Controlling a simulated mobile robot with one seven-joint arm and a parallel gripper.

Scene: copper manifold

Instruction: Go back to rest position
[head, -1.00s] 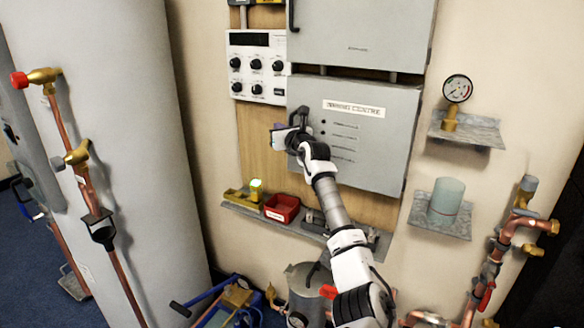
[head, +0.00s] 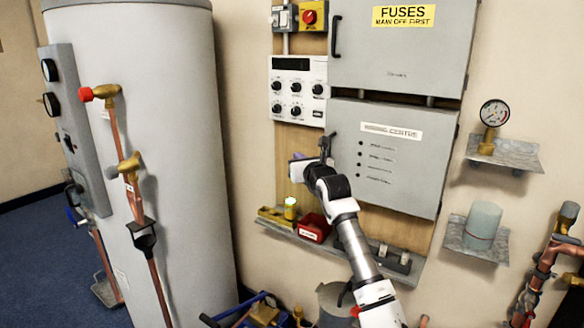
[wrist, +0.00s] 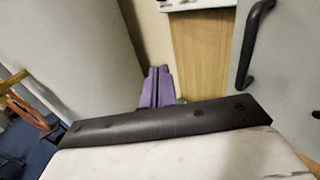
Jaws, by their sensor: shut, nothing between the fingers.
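My gripper (wrist: 155,88) shows in the wrist view as two purple fingers pressed together, with nothing between them. In the head view my gripper (head: 297,168) is small and partly hidden by my wrist. It is in front of the wooden backboard, left of the lower grey cabinet (head: 425,160). My arm reaches up from the lower right. A black cabinet handle (head: 328,147) is close to my wrist in the head view. A black handle (wrist: 256,40) also shows at the right in the wrist view, apart from the fingers.
A large grey cylinder tank (head: 150,60) with copper pipes stands at the left. Below my gripper, a shelf holds a red bin (head: 314,228) and a yellow item (head: 290,208). A control panel (head: 298,88) is above. Shelves with a gauge (head: 494,113) and a cylinder (head: 482,225) are at the right.

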